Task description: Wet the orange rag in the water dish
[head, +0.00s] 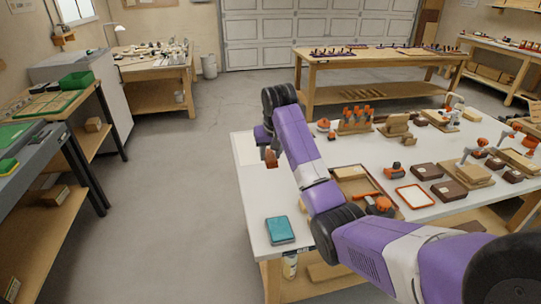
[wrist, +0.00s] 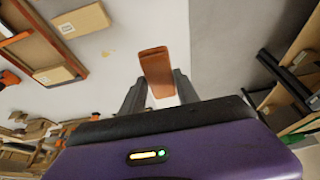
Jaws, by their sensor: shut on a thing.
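My gripper (head: 269,147) is shut on the orange rag (head: 271,158), a folded brownish-orange piece. It hangs near the left end of the white bench (head: 262,205). In the wrist view the rag (wrist: 156,67) stands out between the two dark fingers (wrist: 158,84) of my gripper. It appears to be above the bench surface, but its height is hard to judge. I cannot pick out the water dish for certain in either view; my arm covers part of the bench.
A teal folded item (head: 280,230) lies at the bench's near left corner. A wooden tray (head: 352,173) and an orange-rimmed white tray (head: 414,196) lie to the right of my arm. Dark boxes (head: 449,191) and tools crowd the right side. The bench's left end looks mostly clear.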

